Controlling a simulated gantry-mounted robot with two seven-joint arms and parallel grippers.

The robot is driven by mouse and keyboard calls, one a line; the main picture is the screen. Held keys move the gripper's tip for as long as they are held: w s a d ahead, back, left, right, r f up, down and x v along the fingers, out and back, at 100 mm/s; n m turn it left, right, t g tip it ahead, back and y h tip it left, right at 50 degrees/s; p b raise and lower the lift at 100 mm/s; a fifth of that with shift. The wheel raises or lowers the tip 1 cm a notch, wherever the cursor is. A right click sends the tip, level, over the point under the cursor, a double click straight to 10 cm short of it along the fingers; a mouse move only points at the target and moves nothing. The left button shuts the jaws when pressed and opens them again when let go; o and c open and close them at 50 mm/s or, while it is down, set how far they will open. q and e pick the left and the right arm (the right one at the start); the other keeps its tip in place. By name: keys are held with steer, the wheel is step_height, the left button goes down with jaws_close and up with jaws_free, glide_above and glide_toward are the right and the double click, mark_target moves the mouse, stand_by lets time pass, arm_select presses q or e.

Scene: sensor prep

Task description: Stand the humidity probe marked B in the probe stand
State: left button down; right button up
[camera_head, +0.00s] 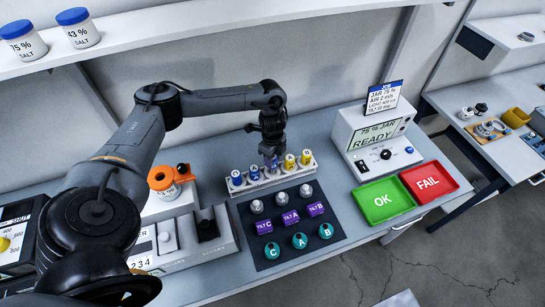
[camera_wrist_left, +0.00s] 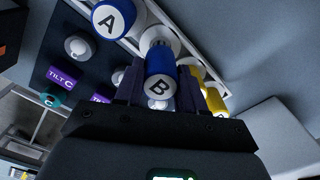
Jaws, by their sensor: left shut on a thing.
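The humidity probe B (camera_wrist_left: 160,82) is blue with a white end lettered B. My left gripper (camera_head: 272,156) is shut on it, with a dark finger on each side in the left wrist view (camera_wrist_left: 160,90). In the head view the gripper points down over the middle of the white probe stand (camera_head: 268,184). A blue probe marked A (camera_wrist_left: 112,19) is beside probe B. Two yellow-topped probes (camera_head: 298,160) stand at the stand's right part. Probe B's lower end is hidden, so I cannot tell whether it is seated. My right gripper is not in view.
A dark mat (camera_head: 288,252) in front holds grey knobbed pieces, purple tilt pieces and teal pieces. Green OK (camera_head: 385,200) and red FAIL (camera_head: 430,182) trays lie to the right, below the READY instrument (camera_head: 378,140). An orange-topped jar (camera_head: 166,182) stands left.

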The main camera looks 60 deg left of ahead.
arm_select(q)
steer(key=shift+f, duration=0.4)
stand_by(0.6)
steer(key=shift+f+p, duration=0.35)
stand_by(0.6)
steer(key=shift+f, duration=0.1)
stand_by(0.5)
steer(key=shift+f, duration=0.4)
stand_by(0.7)
steer(key=shift+f, duration=0.15)
steer(key=shift+f+p, duration=0.3)
stand_by(0.8)
steer(key=shift+f, duration=0.2)
stand_by(0.4)
steer(key=shift+c, duration=1.7)
jaws_free()
